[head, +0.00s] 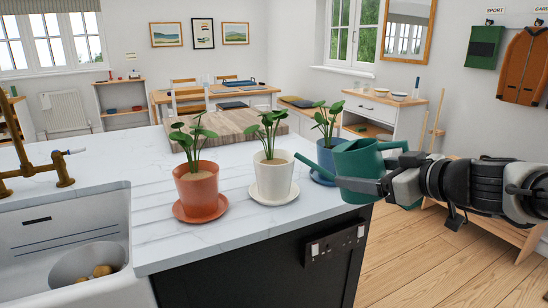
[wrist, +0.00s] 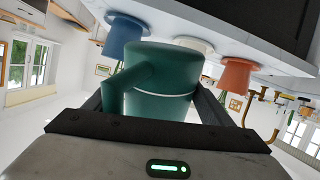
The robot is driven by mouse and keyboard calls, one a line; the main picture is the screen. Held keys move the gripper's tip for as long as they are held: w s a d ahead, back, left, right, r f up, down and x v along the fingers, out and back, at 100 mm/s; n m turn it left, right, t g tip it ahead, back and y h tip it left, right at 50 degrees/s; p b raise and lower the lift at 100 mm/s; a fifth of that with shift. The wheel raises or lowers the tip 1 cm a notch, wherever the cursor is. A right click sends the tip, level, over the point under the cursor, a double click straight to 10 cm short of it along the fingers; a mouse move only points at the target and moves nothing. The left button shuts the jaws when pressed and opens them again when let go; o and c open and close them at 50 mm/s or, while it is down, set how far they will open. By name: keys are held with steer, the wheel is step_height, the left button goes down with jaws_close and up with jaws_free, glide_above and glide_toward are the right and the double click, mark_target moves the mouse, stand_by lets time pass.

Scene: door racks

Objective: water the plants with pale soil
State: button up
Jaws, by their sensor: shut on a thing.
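My gripper (head: 380,186) is shut on the green watering can (head: 357,162) and holds it off the counter's right end. The can looks roughly upright, its spout pointing left toward the white pot. No water shows. Three potted plants stand in a row on saucers: terracotta pot (head: 198,192), white pot (head: 273,182), blue pot (head: 321,160). The soil in the white and terracotta pots looks pale tan; the blue pot's soil is hard to make out, partly behind the spout. In the wrist view the can (wrist: 165,85) sits between the fingers, with the pots beyond.
The white marble counter (head: 240,225) carries a wooden board (head: 225,124) behind the pots. A sink (head: 70,245) with a brass tap (head: 40,170) is at left. Open wooden floor (head: 420,265) lies right of the counter. A dining table and sideboard stand farther back.

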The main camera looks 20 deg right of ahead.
steer(key=shift+w+a+r+g, duration=0.15)
steer(key=shift+w+r+g, duration=0.1)
steer(key=shift+r, duration=0.4)
steer(key=shift+w+a+r+g, duration=0.1)
steer(key=shift+w+r+g, duration=0.1)
steer(key=shift+r, duration=0.4)
stand_by(1.2)
